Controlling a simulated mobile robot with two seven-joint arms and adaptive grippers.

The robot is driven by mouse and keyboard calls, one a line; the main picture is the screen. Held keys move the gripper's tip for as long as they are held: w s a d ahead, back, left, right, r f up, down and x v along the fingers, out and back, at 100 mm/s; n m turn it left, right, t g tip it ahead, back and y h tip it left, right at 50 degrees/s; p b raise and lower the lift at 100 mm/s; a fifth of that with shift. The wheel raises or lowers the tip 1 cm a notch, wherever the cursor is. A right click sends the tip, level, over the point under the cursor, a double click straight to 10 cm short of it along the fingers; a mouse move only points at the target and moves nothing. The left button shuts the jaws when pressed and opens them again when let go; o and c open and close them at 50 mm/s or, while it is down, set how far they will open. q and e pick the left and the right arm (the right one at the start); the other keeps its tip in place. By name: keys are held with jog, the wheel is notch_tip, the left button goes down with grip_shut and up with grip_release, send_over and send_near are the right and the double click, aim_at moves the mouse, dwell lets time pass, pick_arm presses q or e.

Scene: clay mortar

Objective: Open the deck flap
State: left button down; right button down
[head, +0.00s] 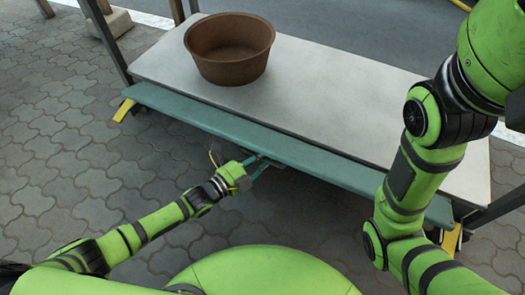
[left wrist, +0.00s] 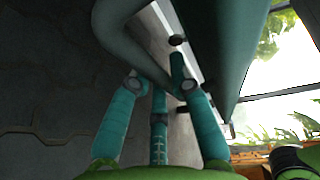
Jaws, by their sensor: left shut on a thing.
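The deck flap (head: 270,140) is a long teal-green board along the front edge of the pale table; it looks roughly level. My left gripper (head: 258,166) is at the middle of its front edge. In the left wrist view, my left gripper (left wrist: 162,85) has its teal fingers closed around a curved dark green bar, the flap handle (left wrist: 132,48). The flap (left wrist: 225,45) is beside it, to the right. Where the handle joins the flap is not clear. My right arm crosses the right side of the head view, its gripper out of frame.
A brown clay tub (head: 229,50) stands on the pale tabletop (head: 330,95), behind the flap. Yellow brackets (head: 124,110) (head: 451,240) show at both flap ends. Dark posts rise beside the table. The paved floor in front is clear.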

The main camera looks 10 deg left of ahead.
pick_arm(q)
jog(key=shift+r, duration=0.15)
jog(key=c, duration=1.1)
grip_release()
jog(key=v, duration=1.2)
jog(key=shift+a+r, duration=0.1)
